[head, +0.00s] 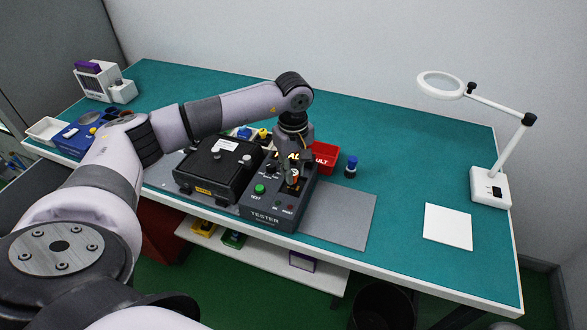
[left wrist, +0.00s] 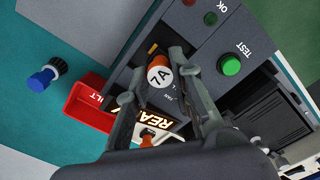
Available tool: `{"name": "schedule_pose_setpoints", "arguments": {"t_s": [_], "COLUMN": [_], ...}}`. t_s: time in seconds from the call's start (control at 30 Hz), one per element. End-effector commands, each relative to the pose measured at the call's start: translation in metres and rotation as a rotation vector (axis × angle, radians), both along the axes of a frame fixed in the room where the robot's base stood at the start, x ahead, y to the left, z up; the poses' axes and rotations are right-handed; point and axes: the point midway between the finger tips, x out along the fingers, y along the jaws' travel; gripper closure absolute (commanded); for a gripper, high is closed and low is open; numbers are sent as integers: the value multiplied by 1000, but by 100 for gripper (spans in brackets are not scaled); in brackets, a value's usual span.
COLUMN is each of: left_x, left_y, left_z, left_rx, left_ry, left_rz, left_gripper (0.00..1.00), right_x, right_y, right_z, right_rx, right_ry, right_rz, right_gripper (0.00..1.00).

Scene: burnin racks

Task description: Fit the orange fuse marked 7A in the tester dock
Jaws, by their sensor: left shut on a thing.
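The orange fuse marked 7A (left wrist: 160,76) shows its white end between my left gripper's fingers in the left wrist view. My left gripper (left wrist: 157,86) is shut on it, over the dark tester (head: 262,213). In the head view the left gripper (head: 291,172) points down at the tester's right part, with a small bit of orange at its tips. The fingers hide the dock, so I cannot tell how deep the fuse sits. The tester's green TEST button (left wrist: 230,65) is beside the gripper. My right gripper is not in view.
A black case (head: 213,172) stands left of the tester. Behind it are a red bin (head: 325,157) and a blue knobbed piece (head: 351,167). A grey mat (head: 345,215), white pad (head: 448,226) and magnifier lamp (head: 490,188) lie to the right. The back right table is clear.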

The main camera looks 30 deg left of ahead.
Motion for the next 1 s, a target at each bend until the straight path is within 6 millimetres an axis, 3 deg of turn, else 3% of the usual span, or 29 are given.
{"name": "schedule_pose_setpoints", "arguments": {"t_s": [1.0], "left_x": [0], "left_y": [0], "left_z": [-7], "left_rx": [0], "left_ry": [0], "left_rz": [0], "left_gripper": [98], "right_x": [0], "right_y": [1], "right_z": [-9], "right_rx": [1], "right_ry": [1], "right_rz": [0], "right_gripper": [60]}}
